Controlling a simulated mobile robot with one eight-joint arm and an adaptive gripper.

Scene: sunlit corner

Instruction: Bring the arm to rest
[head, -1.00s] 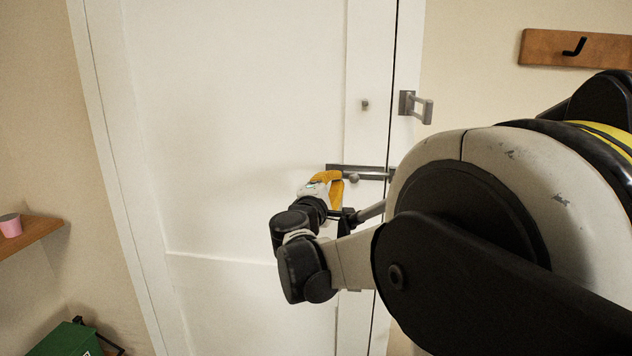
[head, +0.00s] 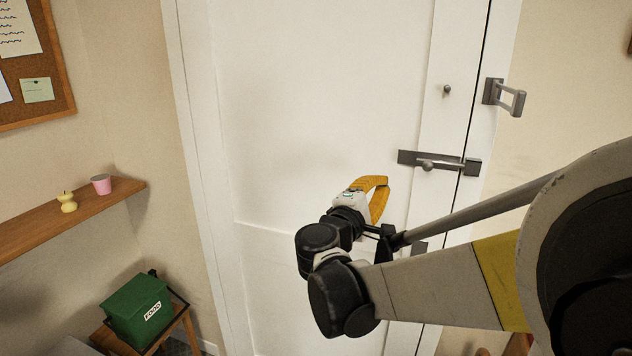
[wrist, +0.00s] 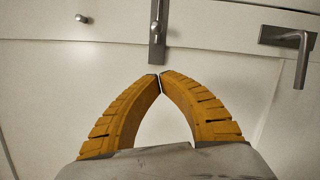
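My gripper (head: 384,183) has orange fingers and is in front of the white door (head: 300,110), below and left of the grey sliding bolt (head: 405,157) in the head view. In the wrist view my gripper (wrist: 160,80) has its two fingertips together, with nothing between them. The bolt (wrist: 157,30) shows beyond the tips, apart from them. My arm reaches in from the right, bent at the elbow, and hides the lower right of the door.
A grey hinged latch (head: 505,97) sits on the frame at the door's right. A lever handle (wrist: 290,40) shows in the wrist view. At left are a wooden shelf (head: 110,200) with a pink cup (head: 101,184) and pear-shaped object (head: 68,203), and a green box (head: 138,308).

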